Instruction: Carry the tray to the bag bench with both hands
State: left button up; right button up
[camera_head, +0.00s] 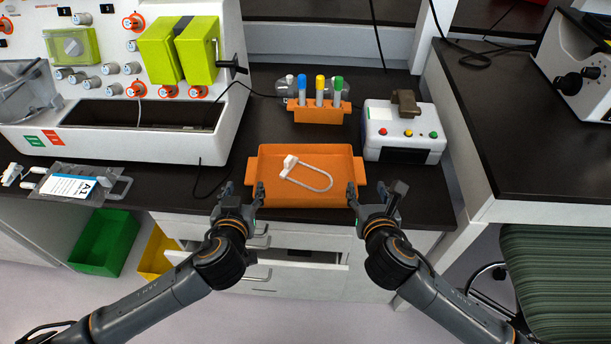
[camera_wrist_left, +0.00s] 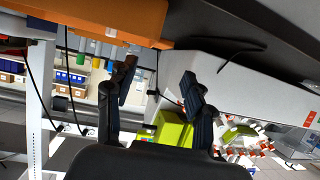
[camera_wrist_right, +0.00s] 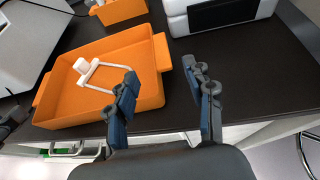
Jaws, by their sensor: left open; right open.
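The orange tray (camera_head: 275,162) lies on the dark bench top near its front edge, with a small handle tab on each side. A white looped tube with a clip (camera_head: 318,182) lies inside it. My left gripper (camera_head: 240,198) is open at the tray's left side, near the left tab. In the left wrist view the tray's orange side (camera_wrist_left: 120,20) is above the open fingers. My right gripper (camera_head: 370,198) is open at the right side. In the right wrist view the right tab (camera_wrist_right: 162,52) is beyond the open fingers, with nothing between them.
An orange rack (camera_head: 318,113) with capped tubes stands behind the tray. A white box with coloured buttons (camera_head: 404,135) is close on the right. A large white machine (camera_head: 120,140) stands at left. A labelled bag (camera_head: 75,186) lies at the left front edge. Another dark-topped bench (camera_head: 520,150) is at right.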

aim_at(252, 168)
pick_arm(q)
jog(key=x, duration=1.1)
jog(key=shift+f, duration=0.1)
pick_arm(e)
jog(key=x, duration=1.1)
jog(key=shift+f, duration=0.1)
pick_arm(q)
grip_shut()
pick_arm(e)
grip_shut()
